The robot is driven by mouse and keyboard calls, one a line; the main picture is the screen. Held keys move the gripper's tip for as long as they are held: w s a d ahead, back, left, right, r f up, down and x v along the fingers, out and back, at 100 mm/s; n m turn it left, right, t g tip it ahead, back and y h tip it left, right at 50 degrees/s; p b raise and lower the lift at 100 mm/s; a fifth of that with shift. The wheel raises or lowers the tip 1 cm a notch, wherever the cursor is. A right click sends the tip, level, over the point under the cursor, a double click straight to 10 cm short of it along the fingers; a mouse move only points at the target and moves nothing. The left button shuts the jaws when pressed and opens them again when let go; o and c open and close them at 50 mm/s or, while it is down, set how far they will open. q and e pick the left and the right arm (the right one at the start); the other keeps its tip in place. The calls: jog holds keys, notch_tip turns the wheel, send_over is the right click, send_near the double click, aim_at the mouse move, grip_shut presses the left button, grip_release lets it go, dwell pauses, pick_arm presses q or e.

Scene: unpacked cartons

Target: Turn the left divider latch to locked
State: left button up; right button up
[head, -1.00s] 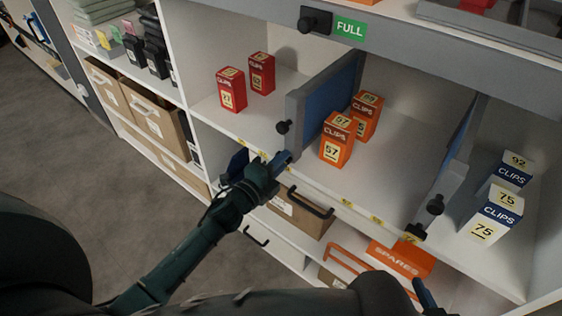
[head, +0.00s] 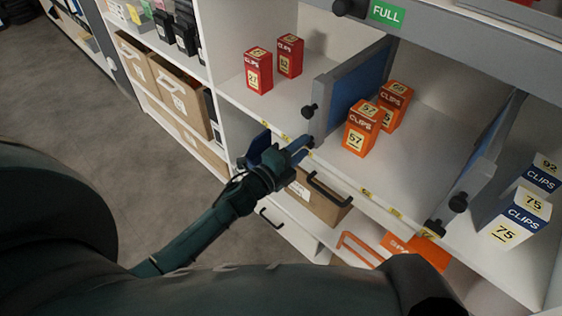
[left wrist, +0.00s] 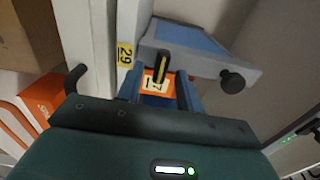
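The left divider (head: 345,88) is a blue panel with a grey front edge, standing on the shelf between red and orange clip boxes. A black round knob (head: 310,111) sticks out of its front edge and shows at right in the left wrist view (left wrist: 232,80). Its small black latch with a yellow stripe (left wrist: 162,66) sits below, at the shelf edge. My left gripper (head: 304,146) is at the divider's foot. Its fingers (left wrist: 161,92) are apart, with the latch between them in the wrist view; contact cannot be told. My right gripper is out of view.
Orange boxes (head: 362,128) stand right of the divider and red boxes (head: 258,70) left. The right divider (head: 484,160) has a similar knob and low latch. A carton (head: 318,198) with a black handle (head: 330,190) is below the shelf edge, close to my gripper.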

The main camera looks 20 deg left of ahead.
pick_arm(q)
jog(key=v, duration=1.1)
jog(key=shift+s, duration=0.4)
jog(key=shift+a, duration=0.1)
